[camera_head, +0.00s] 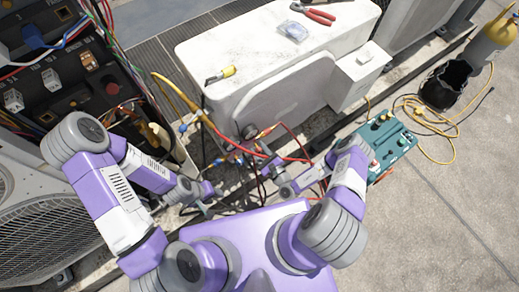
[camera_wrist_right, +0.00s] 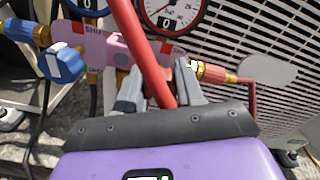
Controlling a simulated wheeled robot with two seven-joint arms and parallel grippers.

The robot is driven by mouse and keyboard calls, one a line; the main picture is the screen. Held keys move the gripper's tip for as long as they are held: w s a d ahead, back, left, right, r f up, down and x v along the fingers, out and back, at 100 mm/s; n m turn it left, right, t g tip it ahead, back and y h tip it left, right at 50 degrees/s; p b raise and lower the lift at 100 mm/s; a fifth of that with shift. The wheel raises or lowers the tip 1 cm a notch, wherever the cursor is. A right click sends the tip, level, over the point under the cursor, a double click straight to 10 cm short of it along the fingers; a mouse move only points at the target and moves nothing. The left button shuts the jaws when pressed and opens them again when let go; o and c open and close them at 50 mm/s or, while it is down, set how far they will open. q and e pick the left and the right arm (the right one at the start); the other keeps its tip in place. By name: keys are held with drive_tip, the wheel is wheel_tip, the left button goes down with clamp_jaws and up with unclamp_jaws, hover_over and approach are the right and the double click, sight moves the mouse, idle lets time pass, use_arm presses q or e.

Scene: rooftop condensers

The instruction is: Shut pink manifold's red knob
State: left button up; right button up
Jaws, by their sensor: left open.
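The pink manifold (camera_wrist_right: 122,48) spans the upper part of the right wrist view, with a blue knob (camera_wrist_right: 62,62) at its left end. My right gripper (camera_wrist_right: 160,82) is close in front of the manifold's right part, its two fingers apart. A red hose (camera_wrist_right: 140,50) crosses in front, between the fingers. The red knob is not clearly visible; the fingers and hose cover that spot, so I cannot tell whether they touch it. In the head view my right gripper (camera_head: 265,160) is among the hoses. My left gripper (camera_head: 212,198) is open and empty, lower left of it.
A gauge (camera_wrist_right: 170,14) stands above the manifold, and a brass fitting (camera_wrist_right: 215,73) is at its right. A white condenser unit (camera_head: 260,65) stands behind. An open electrical panel (camera_head: 75,75) is at left. A teal case (camera_head: 385,145) is at right, with open concrete beyond.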

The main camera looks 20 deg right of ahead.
drive_tip(key=shift+c, duration=1.2)
